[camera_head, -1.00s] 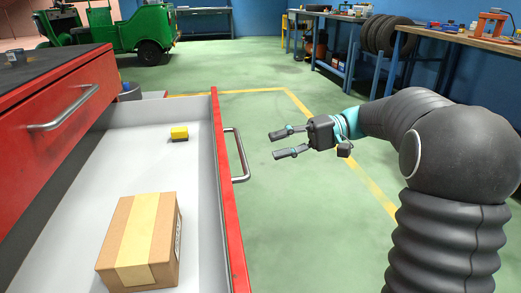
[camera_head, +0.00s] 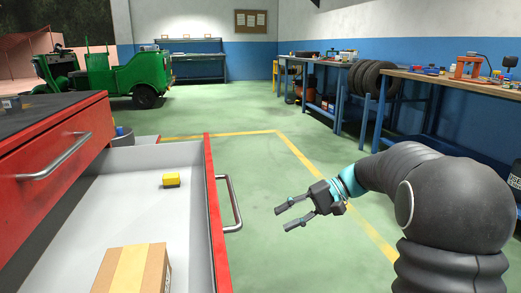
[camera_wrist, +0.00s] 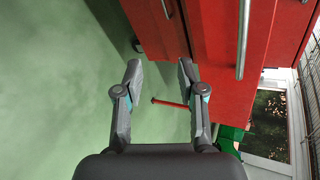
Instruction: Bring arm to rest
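My gripper (camera_head: 283,218) is open and empty in the head view. It hangs in the air to the right of the open drawer's handle (camera_head: 232,203), apart from it. My dark arm reaches in from the right side of the picture. In the wrist view my gripper (camera_wrist: 158,80) also shows open, with nothing between its fingers. Beyond the fingers are the green floor and the red cabinet front (camera_wrist: 215,35).
The open red drawer (camera_head: 210,215) holds a cardboard box (camera_head: 130,270) and a small yellow block (camera_head: 171,180). Workbenches (camera_head: 455,83) stand at the back right. A green vehicle (camera_head: 140,75) stands at the back left. The floor between is clear.

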